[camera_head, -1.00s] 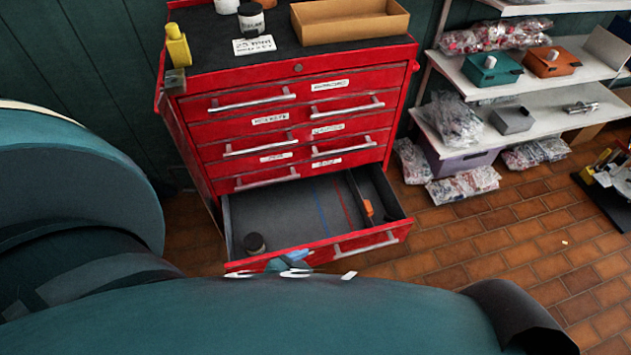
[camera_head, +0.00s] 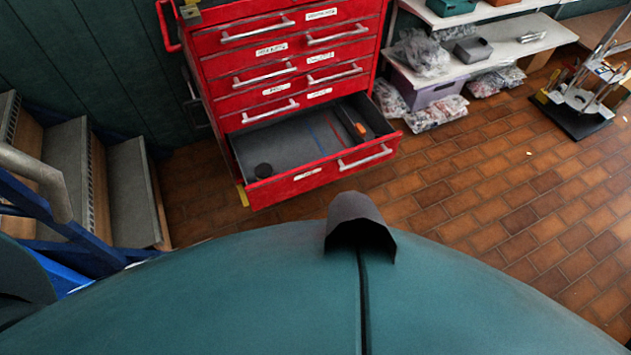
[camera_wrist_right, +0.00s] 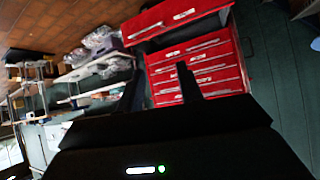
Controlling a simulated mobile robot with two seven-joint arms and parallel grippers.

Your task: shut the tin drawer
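The red tin drawer (camera_head: 310,183) is the lowest drawer of the red cabinet (camera_head: 283,62) and stands pulled well out. It has a silver handle (camera_head: 365,158) on the right of its front. Neither gripper shows in the head view.
Grey steps (camera_head: 90,175) with a blue frame stand at the left. A white shelf unit (camera_head: 490,45) with bins and bags stands right of the cabinet. A dark-based stand (camera_head: 575,112) is at the far right. The brick floor (camera_head: 480,180) before the shelves is clear.

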